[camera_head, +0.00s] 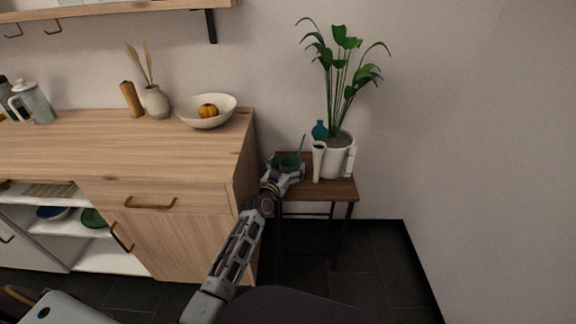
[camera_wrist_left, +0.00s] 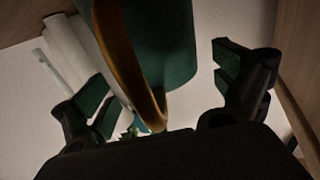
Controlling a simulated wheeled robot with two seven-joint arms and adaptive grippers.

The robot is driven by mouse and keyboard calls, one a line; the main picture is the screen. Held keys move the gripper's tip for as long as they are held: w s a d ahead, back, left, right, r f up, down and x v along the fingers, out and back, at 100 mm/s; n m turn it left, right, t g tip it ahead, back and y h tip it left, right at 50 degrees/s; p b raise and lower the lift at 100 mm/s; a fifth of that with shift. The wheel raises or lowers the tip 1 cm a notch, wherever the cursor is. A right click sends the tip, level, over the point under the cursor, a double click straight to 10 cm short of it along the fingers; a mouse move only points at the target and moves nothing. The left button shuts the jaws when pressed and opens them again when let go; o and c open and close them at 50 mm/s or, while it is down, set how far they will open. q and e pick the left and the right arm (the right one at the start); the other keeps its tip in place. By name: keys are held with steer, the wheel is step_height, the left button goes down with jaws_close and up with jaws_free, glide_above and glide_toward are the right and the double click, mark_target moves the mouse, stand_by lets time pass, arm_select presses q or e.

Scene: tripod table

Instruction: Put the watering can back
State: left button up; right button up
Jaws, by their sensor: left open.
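The watering can (camera_head: 289,160) is dark green and stands on the small wooden side table (camera_head: 318,190), partly hidden behind my left gripper (camera_head: 286,173). Its thin spout rises to the right. In the left wrist view the can's green body (camera_wrist_left: 172,38) is close, and its curved brown handle (camera_wrist_left: 128,66) hangs between the fingers of my left gripper (camera_wrist_left: 165,88). The fingers are apart, one on each side of the handle, with no clear contact visible. My right gripper is not in view.
The wooden cabinet (camera_head: 180,150) stands close on the left, carrying a bowl (camera_head: 209,112). The wall is behind. The table's front part is bare.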

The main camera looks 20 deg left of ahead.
arm_select(q)
steer(key=shift+s+a+p, duration=0.15)
steer(key=shift+s+p, duration=0.2)
steer(key=shift+s, duration=1)
steer(key=shift+s+a+p, duration=0.15)
steer(key=shift+s+p, duration=0.15)
steer(key=shift+s, duration=1.05)
steer(key=s+p, duration=0.1)
steer(key=s, duration=0.5)
steer(key=shift+a, duration=0.3)
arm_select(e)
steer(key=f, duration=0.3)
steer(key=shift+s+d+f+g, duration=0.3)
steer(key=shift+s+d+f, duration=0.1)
arm_select(q)
steer(key=shift+s, duration=0.1)
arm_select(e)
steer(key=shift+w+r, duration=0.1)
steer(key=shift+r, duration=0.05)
